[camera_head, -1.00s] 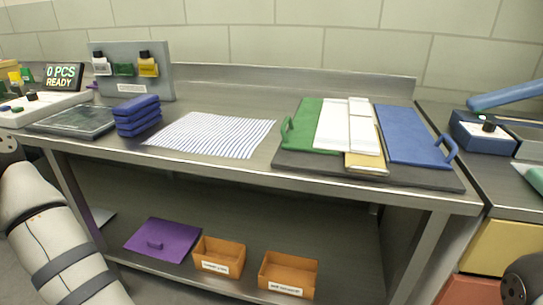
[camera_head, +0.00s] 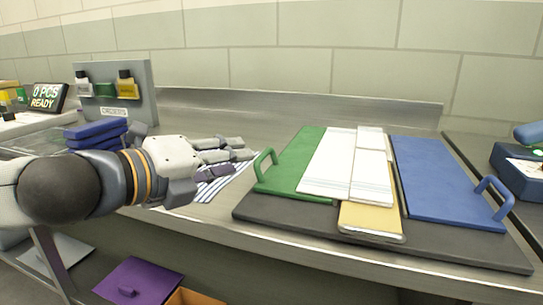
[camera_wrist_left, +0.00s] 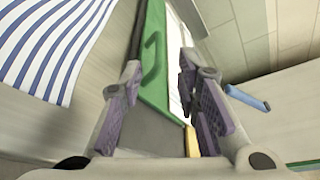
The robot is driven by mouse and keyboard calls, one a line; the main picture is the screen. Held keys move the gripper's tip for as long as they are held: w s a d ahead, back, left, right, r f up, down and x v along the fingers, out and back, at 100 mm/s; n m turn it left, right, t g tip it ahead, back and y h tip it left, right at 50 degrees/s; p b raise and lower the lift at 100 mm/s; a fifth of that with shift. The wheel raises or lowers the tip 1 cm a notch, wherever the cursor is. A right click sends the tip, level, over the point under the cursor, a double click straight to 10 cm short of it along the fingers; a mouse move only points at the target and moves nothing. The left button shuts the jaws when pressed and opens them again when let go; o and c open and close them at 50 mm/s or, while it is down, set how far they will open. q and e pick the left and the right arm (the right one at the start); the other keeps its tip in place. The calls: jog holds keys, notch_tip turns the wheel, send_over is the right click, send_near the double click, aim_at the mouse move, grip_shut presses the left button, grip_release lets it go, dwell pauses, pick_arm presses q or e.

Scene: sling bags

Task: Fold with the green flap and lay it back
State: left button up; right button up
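The folding board has a green flap (camera_head: 300,166) with a green handle (camera_head: 265,165) on its left, a yellow flap (camera_head: 371,221) at the front middle and a blue flap (camera_head: 440,180) on the right. All lie flat on a dark base (camera_head: 300,219). A white folded cloth (camera_head: 340,170) lies over the middle, beside the green flap. My left gripper (camera_head: 252,154) is left of the green handle, above the striped cloth. In the left wrist view its fingers (camera_wrist_left: 165,105) are apart and empty, with the green handle (camera_wrist_left: 152,58) visible between them. My right gripper is out of view.
A striped cloth (camera_head: 208,188) lies under my left gripper. Blue folded cloths (camera_head: 95,134) are stacked at the left, in front of an orders board (camera_head: 115,95). A purple panel (camera_head: 140,280) is on the shelf below. A steel ledge runs along the back.

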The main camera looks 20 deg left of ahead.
aim_at(264, 153)
pick_arm(q)
jog(key=x, duration=0.9)
jog(key=shift+f, duration=0.15)
grip_shut()
